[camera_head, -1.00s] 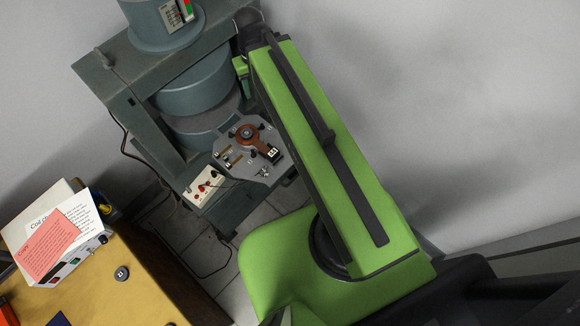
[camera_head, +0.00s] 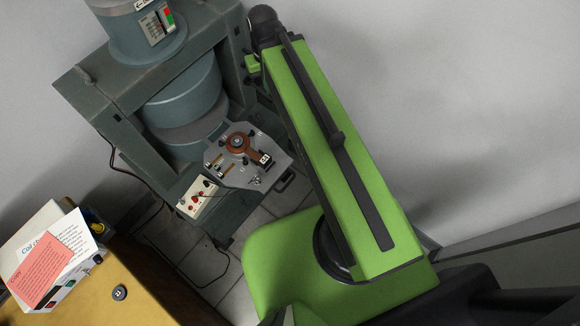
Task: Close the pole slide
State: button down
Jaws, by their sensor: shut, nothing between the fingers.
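The pole slide (camera_head: 217,157) is a flat grey plate with cut corners, standing out in front of the round blue-grey magnet poles (camera_head: 186,90). On it sit a brown round part with an arm (camera_head: 238,143) and small brass and black fittings. A dark handle (camera_head: 284,181) shows at its front right edge. My green arm reaches up along the right side of the magnet, and its far end is beside the frame. My gripper's fingers are not visible; the far end of the arm shows only a black joint and a small green part.
The heavy grey magnet frame (camera_head: 88,80) surrounds the poles. A small white control box (camera_head: 197,199) with red knobs sits left of the slide. A yellow-topped table (camera_head: 150,290) with papers (camera_head: 42,268) stands at lower left. Cables hang to the tiled floor. A bare wall lies right.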

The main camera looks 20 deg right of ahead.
aim_at(239, 176)
jog(key=z, duration=0.5)
jog(key=k, duration=2.05)
jog(key=u, duration=1.65)
jog(key=i, duration=0.45)
jog(key=u, duration=0.05)
jog(key=k, duration=0.85)
jog(key=z, duration=0.15)
jog(key=i, duration=0.9)
jog(key=u, duration=0.1)
